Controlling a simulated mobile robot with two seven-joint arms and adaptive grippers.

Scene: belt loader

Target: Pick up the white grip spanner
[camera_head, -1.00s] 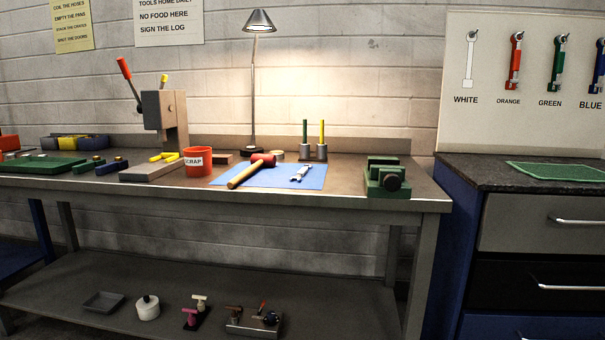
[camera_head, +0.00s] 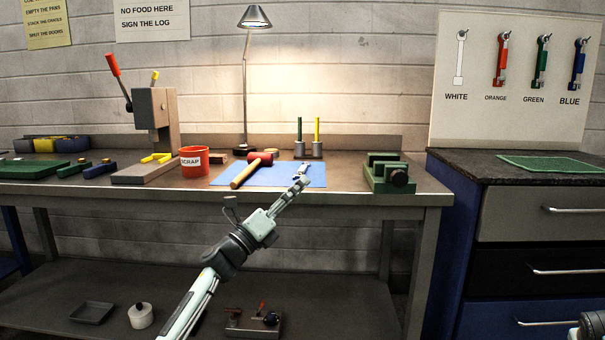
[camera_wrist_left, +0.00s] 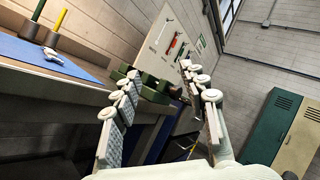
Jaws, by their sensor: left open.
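The white grip spanner (camera_head: 301,170) lies on the blue mat (camera_head: 318,179) on the workbench. Its lower part is partly covered by my gripper in the head view. It also shows at the left of the left wrist view (camera_wrist_left: 53,56), on the mat. My left gripper (camera_head: 302,183) is open and empty, in front of the bench edge and apart from the spanner. In the left wrist view its two fingers (camera_wrist_left: 160,75) are spread with nothing between them. My right gripper is not seen; only a bit of what looks like my right arm shows at the lower right.
A hammer (camera_head: 250,171) lies left of the spanner on the mat. A green vise (camera_head: 388,177) stands to the right. Behind are a lamp (camera_head: 254,17) and two upright handled tools (camera_head: 317,148). A red scrap bucket (camera_head: 194,161) stands left. Labelled spanner shapes hang on a wall board (camera_head: 515,110).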

